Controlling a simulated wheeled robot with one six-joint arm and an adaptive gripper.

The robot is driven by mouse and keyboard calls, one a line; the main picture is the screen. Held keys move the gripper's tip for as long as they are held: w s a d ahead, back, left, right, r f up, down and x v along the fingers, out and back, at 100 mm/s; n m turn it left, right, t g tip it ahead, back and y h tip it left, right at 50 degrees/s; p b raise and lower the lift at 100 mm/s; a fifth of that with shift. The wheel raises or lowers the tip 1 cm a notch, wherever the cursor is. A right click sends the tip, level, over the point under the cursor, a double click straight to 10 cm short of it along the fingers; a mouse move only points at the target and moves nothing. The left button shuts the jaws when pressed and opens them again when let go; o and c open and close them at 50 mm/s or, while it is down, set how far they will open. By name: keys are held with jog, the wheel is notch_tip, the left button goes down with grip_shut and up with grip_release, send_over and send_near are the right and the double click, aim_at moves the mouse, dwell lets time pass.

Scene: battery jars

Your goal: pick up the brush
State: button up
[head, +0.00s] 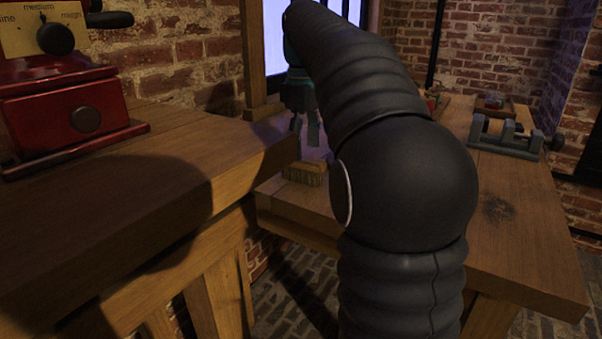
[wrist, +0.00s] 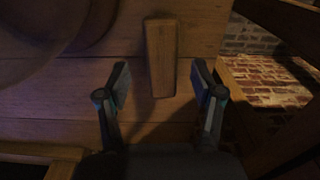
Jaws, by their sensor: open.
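The brush (head: 304,175) has a wooden back and pale bristles. In the head view it lies on the wooden bench, partly beside my arm. In the wrist view the brush (wrist: 161,58) shows its wooden back from above, pointing toward my gripper. My gripper (wrist: 160,84) is open, with one finger on each side of the brush's near end and clear gaps between. In the head view my gripper (head: 306,128) hangs above the brush with its fingers pointing down. My arm hides part of the bench to the right.
A red machine with a dial (head: 70,110) stands on the nearer wooden table (head: 120,215) at left. A grey fixture (head: 505,136) and a small tray (head: 505,108) sit on the right of the far bench (head: 510,225). A brick wall stands behind.

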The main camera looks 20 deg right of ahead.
aim_at(301, 167)
jog(key=shift+w+a+f+b, duration=0.15)
jog(key=shift+f+b, duration=0.35)
jog(key=shift+f, duration=0.85)
jog(key=shift+a+f+b, duration=0.15)
jog(key=shift+f+b, duration=0.3)
jog(key=shift+f, duration=0.9)
grip_shut()
